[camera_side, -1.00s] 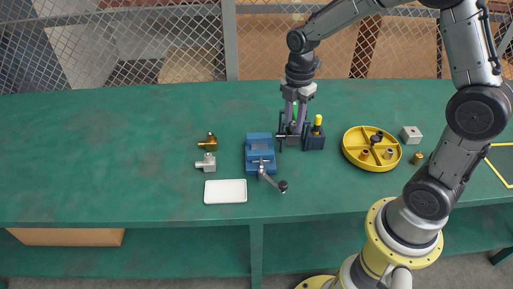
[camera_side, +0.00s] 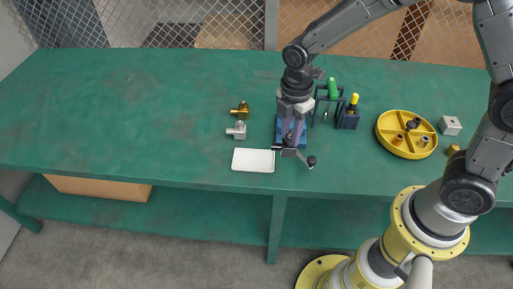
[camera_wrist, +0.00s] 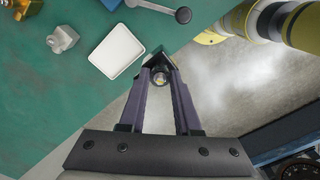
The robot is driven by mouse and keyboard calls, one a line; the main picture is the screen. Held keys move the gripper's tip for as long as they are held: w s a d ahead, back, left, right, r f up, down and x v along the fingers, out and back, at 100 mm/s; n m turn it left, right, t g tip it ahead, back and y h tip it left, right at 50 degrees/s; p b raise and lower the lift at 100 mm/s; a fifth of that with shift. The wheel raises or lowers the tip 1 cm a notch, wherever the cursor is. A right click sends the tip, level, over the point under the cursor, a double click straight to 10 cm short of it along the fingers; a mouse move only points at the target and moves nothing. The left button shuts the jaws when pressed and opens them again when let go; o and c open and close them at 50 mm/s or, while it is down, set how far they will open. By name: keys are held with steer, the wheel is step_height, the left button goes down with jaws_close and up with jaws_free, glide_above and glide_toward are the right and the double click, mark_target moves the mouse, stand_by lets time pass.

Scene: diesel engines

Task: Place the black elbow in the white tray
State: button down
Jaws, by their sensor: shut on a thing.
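My gripper (camera_wrist: 160,78) is shut on the black elbow (camera_wrist: 154,62), a small dark piece between the fingertips in the wrist view. In the side view, my gripper (camera_side: 290,148) is in front of the blue vise, to the right of the white tray. The white tray (camera_side: 253,160) is a shallow, empty rectangle lying near the bench's front edge. It also shows in the wrist view (camera_wrist: 117,50), up and left of the fingertips. The elbow is apart from the tray. Its height above the bench is hard to judge.
The blue vise (camera_side: 283,131) is partly hidden by my gripper; its handle knob (camera_side: 312,161) sticks out to the right. A brass fitting (camera_side: 240,109) and a grey fitting (camera_side: 237,130) lie behind the tray. A yellow round tray (camera_side: 406,135) holds several parts. The bench's left is clear.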

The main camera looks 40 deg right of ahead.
steer(key=shift+w+a+f, duration=0.4)
steer(key=shift+w+f, duration=1.25)
steer(key=shift+f, duration=0.2)
steer(key=shift+w+a+f, duration=0.4)
steer(key=shift+w+f, duration=1.25)
steer(key=shift+f, duration=0.2)
steer(key=shift+w+a+f, duration=0.4)
steer(key=shift+w+f, duration=1.25)
steer(key=shift+f, duration=0.2)
steer(key=shift+f, duration=0.15)
steer(key=c, duration=0.6)
jaws_free()
